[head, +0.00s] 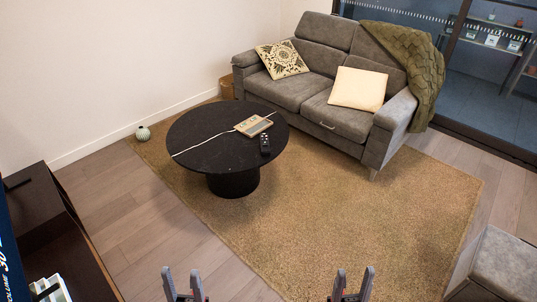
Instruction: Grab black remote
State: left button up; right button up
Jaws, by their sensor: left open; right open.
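The black remote (265,144) lies on the right part of a round black coffee table (205,146), just below a small tan box or book (253,126) and apart from the table's edge. My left gripper (183,281) is open and empty at the bottom of the view. My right gripper (354,280) is open and empty to its right, also at the bottom edge. Both grippers are well short of the table and the remote, with rug and floor between.
A grey sofa (310,93) with cushions stands behind the table. A shag rug (350,215) lies under the table, with free room in front and right. A dark cabinet (45,225) is at left, a grey ottoman (505,262) at lower right, and a small vase (143,132) beside the table.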

aim_at(267, 153)
jog(key=i+j, duration=0.1)
jog(key=i, duration=0.55)
jog(key=i+j+z, duration=0.15)
jog(key=i+j, duration=0.65)
jog(key=i, duration=0.3)
jog(key=i+j+z, duration=0.2)
jog(key=i+j, duration=0.75)
jog(key=i, duration=0.1)
